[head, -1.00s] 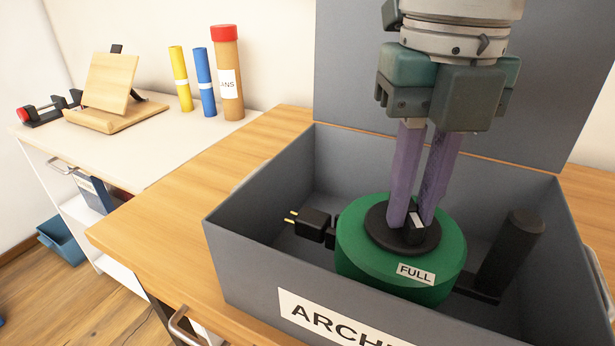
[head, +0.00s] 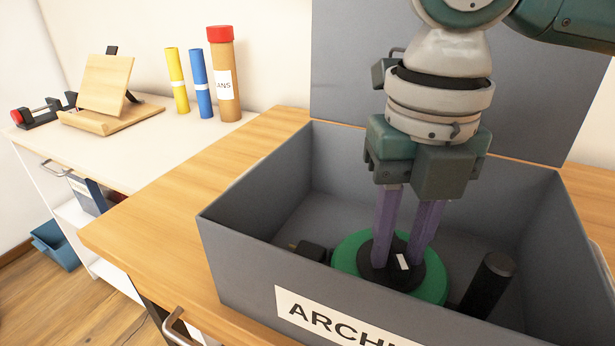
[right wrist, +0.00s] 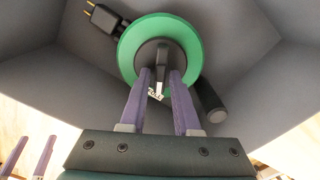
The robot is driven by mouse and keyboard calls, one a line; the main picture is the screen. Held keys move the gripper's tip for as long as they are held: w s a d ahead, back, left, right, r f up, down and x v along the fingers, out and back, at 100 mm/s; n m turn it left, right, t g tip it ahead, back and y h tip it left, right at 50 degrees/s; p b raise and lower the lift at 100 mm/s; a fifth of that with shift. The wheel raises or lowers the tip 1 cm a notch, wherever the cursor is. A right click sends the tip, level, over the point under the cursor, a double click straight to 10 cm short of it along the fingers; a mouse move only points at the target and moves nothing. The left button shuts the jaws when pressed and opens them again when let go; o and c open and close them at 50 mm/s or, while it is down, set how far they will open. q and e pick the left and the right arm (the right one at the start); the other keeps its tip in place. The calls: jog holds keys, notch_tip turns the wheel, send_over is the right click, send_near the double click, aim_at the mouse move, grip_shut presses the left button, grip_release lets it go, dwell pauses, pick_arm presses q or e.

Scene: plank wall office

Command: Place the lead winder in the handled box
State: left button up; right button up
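The lead winder, a green drum (head: 348,262) with a black hub, a plug and a black grip (head: 488,285), is inside the grey handled box (head: 245,245), low near its floor. The box's lid (head: 345,75) stands open behind it. My right gripper (head: 396,268) points down into the box, its purple fingers on either side of the hub's small knob. In the right wrist view the fingers (right wrist: 165,82) look parted around the knob (right wrist: 162,58). Two purple fingers of my left gripper (right wrist: 27,150) show apart and empty at that view's lower left corner.
The box stands on a wooden desk (head: 150,215). A white side table (head: 130,140) at left holds a wooden stand (head: 108,85), a red-and-black device (head: 42,112) and yellow, blue and brown tubes (head: 224,80). A blue bin (head: 55,245) is on the floor.

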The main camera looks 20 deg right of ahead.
aim_at(398, 248)
jog(key=shift+o, duration=1.1)
jog(key=shift+r, duration=0.15)
notch_tip(398, 248, up, 12)
jog(key=p, duration=0.3)
